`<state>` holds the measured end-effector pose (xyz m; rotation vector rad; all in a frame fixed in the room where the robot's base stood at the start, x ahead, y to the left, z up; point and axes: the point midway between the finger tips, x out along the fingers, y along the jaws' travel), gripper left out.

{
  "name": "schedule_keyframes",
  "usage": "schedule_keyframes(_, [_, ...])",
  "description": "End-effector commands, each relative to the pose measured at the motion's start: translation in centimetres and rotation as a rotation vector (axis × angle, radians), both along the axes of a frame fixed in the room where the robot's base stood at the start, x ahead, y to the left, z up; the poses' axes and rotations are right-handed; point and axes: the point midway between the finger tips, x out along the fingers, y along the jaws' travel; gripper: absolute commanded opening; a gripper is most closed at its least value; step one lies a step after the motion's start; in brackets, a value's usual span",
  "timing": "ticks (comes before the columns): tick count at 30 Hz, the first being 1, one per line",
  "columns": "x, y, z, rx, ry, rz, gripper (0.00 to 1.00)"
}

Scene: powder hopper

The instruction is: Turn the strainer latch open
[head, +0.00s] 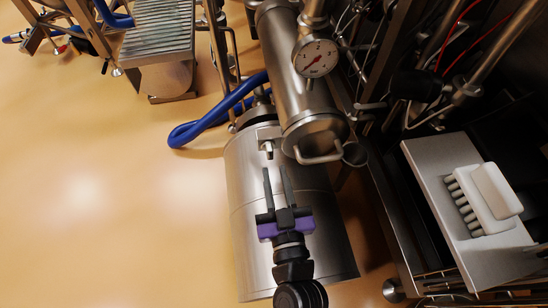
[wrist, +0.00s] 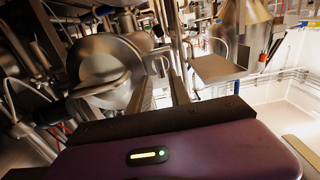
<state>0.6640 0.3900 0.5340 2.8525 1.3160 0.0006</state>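The strainer appears to be the steel cylinder (head: 290,75) with a round end cap, at the upper middle of the head view. A bent bar handle (head: 320,158) crosses its lower end; in the wrist view the round cap (wrist: 108,62) and bar show left of my fingers. I cannot tell for certain which part is the latch. My gripper (head: 275,172) is open and empty, its two dark fingers apart.
A large steel drum (head: 245,200) lies below my gripper. A pressure gauge (head: 315,57) and pipes crowd the upper right. A blue hose (head: 215,118) loops on the left. A white brush (head: 485,200) lies on a steel plate (head: 450,190) at right. Open floor is at left.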

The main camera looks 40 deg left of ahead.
Motion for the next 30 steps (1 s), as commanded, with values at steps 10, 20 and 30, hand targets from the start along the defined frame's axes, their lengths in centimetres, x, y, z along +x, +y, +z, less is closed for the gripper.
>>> schedule_keyframes(10, [2.8, 3.2, 0.0, -0.001, 0.001, 0.0, 0.24])
schedule_keyframes(20, [3.1, 3.6, 0.0, -0.001, 0.001, 0.0, 0.24])
schedule_keyframes(30, [3.1, 3.6, 0.0, 0.001, 0.001, 0.0, 0.0])
